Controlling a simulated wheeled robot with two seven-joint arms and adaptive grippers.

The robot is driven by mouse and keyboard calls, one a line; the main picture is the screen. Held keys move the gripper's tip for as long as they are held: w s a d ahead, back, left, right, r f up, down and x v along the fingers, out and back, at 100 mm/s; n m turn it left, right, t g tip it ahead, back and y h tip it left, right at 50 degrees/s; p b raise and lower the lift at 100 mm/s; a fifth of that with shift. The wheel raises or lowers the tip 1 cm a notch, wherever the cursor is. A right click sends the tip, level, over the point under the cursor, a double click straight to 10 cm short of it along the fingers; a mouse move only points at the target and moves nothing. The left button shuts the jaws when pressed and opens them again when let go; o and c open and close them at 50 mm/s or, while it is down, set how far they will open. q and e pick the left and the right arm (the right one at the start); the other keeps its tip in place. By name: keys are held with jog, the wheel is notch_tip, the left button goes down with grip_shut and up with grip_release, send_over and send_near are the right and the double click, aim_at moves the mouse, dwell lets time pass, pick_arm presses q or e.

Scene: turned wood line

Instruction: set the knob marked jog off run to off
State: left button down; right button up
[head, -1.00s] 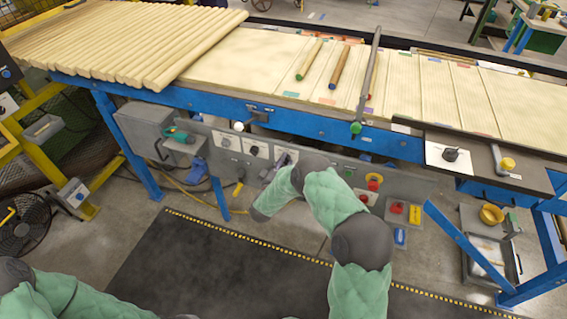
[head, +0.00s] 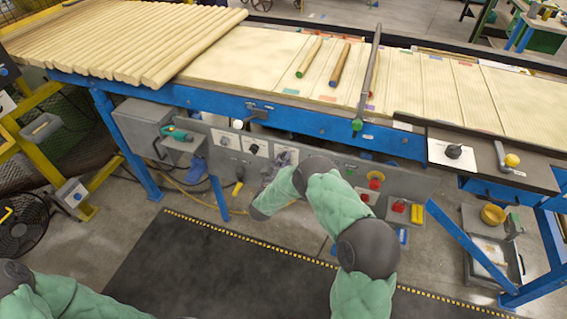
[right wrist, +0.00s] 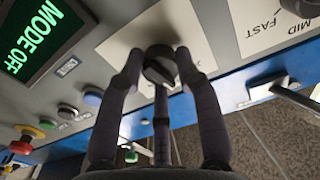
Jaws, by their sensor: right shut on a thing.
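A dark round knob (right wrist: 158,68) sits on a white label plate (right wrist: 125,45) on the grey panel in the right wrist view. The fingers of my right gripper (right wrist: 160,80) are closed around it from below. The plate's wording is mostly hidden, so I cannot read this knob's marks. A display (right wrist: 40,35) beside it reads "MODE OFF" in green letters. In the head view my right gripper (head: 284,160) is at the front panel under the conveyor, partly hidden by its own wrist. Only my left arm's links show at bottom left; its gripper is out of view.
Another white plate (right wrist: 270,22) beside the held knob reads "MID" and "FAST". A red button (right wrist: 32,131) and a blue button (right wrist: 93,96) are on the panel. The conveyor's blue frame (head: 310,122) runs above the panel. A dark mat (head: 210,265) covers the floor in front.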

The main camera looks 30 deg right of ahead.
jog(key=shift+m+b, duration=0.35)
jog(key=shift+m, duration=0.75)
jog(key=o, duration=1.1)
jog(key=shift+o, duration=0.2)
jog(key=shift+a, duration=0.1)
jog(key=v, duration=1.2)
